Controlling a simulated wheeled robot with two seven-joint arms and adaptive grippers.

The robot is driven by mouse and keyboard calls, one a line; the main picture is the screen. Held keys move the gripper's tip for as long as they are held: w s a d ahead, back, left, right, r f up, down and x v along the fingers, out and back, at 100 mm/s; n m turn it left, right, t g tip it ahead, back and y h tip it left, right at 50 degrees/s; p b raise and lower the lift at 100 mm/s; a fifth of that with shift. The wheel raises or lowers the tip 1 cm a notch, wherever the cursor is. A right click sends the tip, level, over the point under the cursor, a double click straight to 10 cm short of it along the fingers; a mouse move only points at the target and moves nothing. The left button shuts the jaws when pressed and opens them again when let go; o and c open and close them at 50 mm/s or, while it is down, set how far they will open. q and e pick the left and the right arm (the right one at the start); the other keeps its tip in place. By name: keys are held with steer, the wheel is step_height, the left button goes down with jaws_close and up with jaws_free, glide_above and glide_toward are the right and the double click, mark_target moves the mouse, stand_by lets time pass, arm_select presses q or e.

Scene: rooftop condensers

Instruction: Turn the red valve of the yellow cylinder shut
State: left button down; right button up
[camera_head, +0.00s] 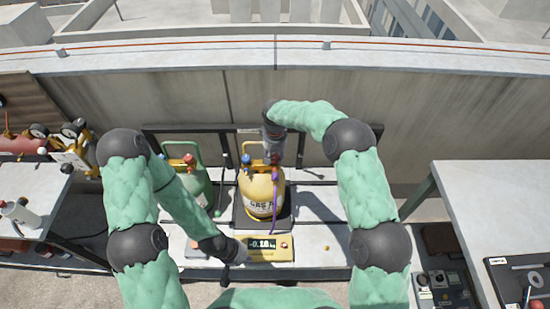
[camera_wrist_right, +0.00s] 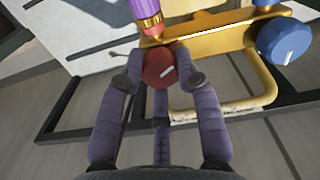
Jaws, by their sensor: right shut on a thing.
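The yellow cylinder (camera_head: 257,196) stands upright on a dark scale platform on the bench. Its red valve (camera_wrist_right: 158,66) is a round knob with a white mark, beside the gold fitting and the purple hose. My right gripper (camera_wrist_right: 160,60) reaches down from above and is shut on the red valve, a fingertip on each side. In the head view its arm largely covers the valve. The blue valve (camera_wrist_right: 284,40) is on the cylinder's other side, clear of the fingers. My left gripper (camera_head: 228,268) is low beside the scale display, away from the cylinder; its finger opening is unclear.
A green cylinder (camera_head: 190,180) stands left of the yellow one. The scale display (camera_head: 265,246) reads about -0.18 in front. A yellow handle loop (camera_wrist_right: 225,108) lies close to the right fingers. Side tables stand left and right (camera_head: 495,205); a wall runs behind.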

steer(key=m+b, duration=0.1)
steer(key=m, duration=0.4)
steer(key=shift+m, duration=0.3)
steer(key=m+b, duration=0.1)
steer(key=m, duration=0.5)
steer(key=m+b, duration=0.1)
steer(key=m, duration=0.5)
steer(key=shift+m, duration=0.3)
steer(key=m, duration=0.5)
steer(key=shift+m, duration=0.4)
steer(key=o, duration=1.2)
steer(key=shift+c, duration=0.2)
